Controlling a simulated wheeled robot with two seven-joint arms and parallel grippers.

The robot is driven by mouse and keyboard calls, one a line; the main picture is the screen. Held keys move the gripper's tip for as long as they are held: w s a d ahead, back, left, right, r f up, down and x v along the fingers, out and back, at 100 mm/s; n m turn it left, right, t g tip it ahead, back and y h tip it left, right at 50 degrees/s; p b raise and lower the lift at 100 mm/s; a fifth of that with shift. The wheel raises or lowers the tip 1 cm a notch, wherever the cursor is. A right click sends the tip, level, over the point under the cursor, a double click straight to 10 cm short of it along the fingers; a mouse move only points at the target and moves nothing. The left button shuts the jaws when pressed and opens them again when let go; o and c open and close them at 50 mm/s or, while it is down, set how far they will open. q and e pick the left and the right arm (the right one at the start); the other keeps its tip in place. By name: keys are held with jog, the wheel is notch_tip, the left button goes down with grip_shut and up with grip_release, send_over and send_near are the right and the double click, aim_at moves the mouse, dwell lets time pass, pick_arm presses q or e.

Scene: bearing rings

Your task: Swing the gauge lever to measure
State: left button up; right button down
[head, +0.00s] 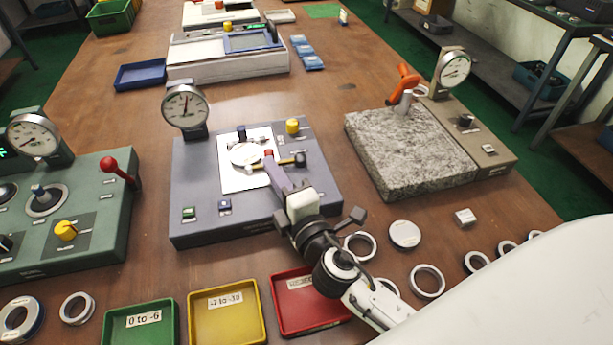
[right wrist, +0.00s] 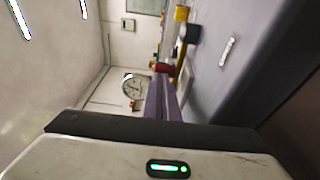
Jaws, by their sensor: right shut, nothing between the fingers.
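The middle gauge station (head: 205,205) is a grey-blue box with a round dial (head: 186,106) at its back left; the dial also shows in the right wrist view (right wrist: 133,87). On its white plate (head: 232,180) lies a ring (head: 246,153). A short brass lever with a black knob (head: 300,159) points right; the knob also shows in the right wrist view (right wrist: 190,34). My right gripper (head: 271,162) is shut and empty, its tips beside the lever and close to a small red part (head: 268,153). Contact cannot be told. My left gripper is out of view.
A yellow knob (head: 292,126) stands behind the lever. A green station with a red-ball lever (head: 110,165) is left; a granite block (head: 410,155) with an orange lever (head: 405,80) is right. Green (head: 140,325), yellow (head: 227,312) and red (head: 308,304) trays and loose rings lie in front.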

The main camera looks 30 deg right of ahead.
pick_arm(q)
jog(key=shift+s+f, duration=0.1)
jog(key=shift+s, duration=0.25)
pick_arm(e)
jog(key=shift+w+a+r, duration=0.1)
jog(key=shift+w+r, duration=0.05)
jog(key=shift+r, duration=0.1)
pick_arm(q)
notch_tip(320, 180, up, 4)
jog(key=p, duration=0.4)
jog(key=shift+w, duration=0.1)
pick_arm(e)
notch_tip(320, 180, up, 10)
jog(key=shift+f, duration=0.2)
